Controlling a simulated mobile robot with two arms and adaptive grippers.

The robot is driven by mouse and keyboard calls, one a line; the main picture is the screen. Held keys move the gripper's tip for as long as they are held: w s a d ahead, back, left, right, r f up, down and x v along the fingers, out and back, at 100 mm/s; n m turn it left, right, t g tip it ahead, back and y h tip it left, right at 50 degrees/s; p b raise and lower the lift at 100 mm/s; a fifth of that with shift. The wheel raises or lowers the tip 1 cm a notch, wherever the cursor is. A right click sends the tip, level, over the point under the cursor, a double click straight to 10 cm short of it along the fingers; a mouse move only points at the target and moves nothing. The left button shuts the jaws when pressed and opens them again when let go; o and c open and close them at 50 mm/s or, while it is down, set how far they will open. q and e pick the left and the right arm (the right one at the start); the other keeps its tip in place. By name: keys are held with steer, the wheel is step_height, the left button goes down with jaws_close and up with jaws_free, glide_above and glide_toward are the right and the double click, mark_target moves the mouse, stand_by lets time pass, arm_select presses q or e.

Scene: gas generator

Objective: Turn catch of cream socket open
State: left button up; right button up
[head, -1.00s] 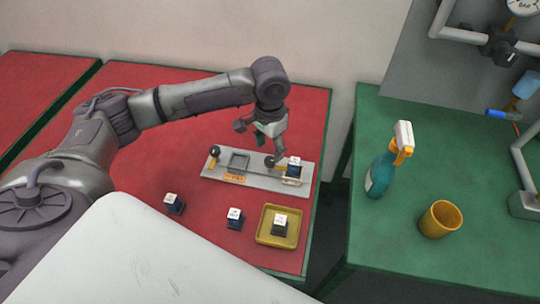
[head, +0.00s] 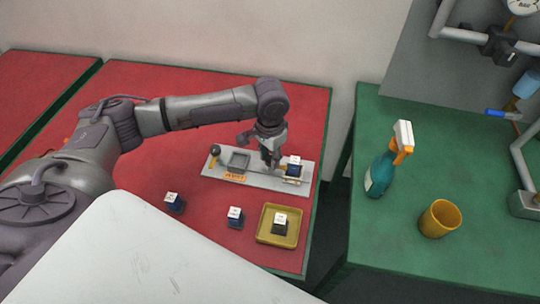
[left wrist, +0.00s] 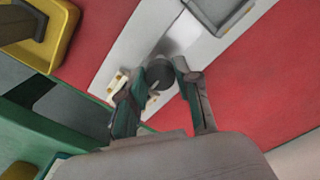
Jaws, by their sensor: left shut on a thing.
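A light grey board (head: 220,174) on the red table carries two sockets. The cream socket (head: 292,180) is at its right end and holds a dark block with a white top (head: 293,163). Small cream parts of this socket show in the left wrist view (left wrist: 117,79), mostly hidden by a finger. Its catch ends in a dark round knob (left wrist: 160,73). My left gripper (head: 270,164) is low over the board, left of the block, with its fingers (left wrist: 157,82) shut on the knob. The catch's lever is largely hidden. My right gripper is out of view.
The empty grey socket (head: 239,161) with its own black-knobbed catch (head: 215,151) is on the board's left. A yellow tray (head: 264,237) with a block and two loose blocks (head: 174,203) (head: 235,217) lie in front. A spray bottle (head: 381,174) and orange cup (head: 440,219) stand on the green table.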

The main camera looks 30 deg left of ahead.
arm_select(q)
steer(key=shift+r+m+p, duration=0.15)
steer(key=shift+m+p, duration=0.25)
steer(key=shift+p, duration=0.3)
jaws_close()
steer(key=m+p, duration=0.3)
steer(key=p, duration=0.1)
steer(key=shift+r+m, duration=0.15)
steer(key=shift+m, duration=0.25)
steer(key=m+p, duration=0.2)
steer(key=shift+m, duration=0.4)
steer(key=m+p, duration=0.2)
steer(key=shift+m, duration=0.3)
steer(key=m+p, duration=0.1)
steer(key=m, duration=0.1)
steer(key=shift+m, duration=0.4)
steer(key=m, duration=0.3)
steer(key=m+p, duration=0.1)
steer(key=m, duration=0.1)
steer(key=shift+w+f, duration=0.1)
steer(key=shift+f, duration=0.15)
steer(key=o, duration=1.1)
jaws_free()
steer(key=shift+c, duration=0.2)
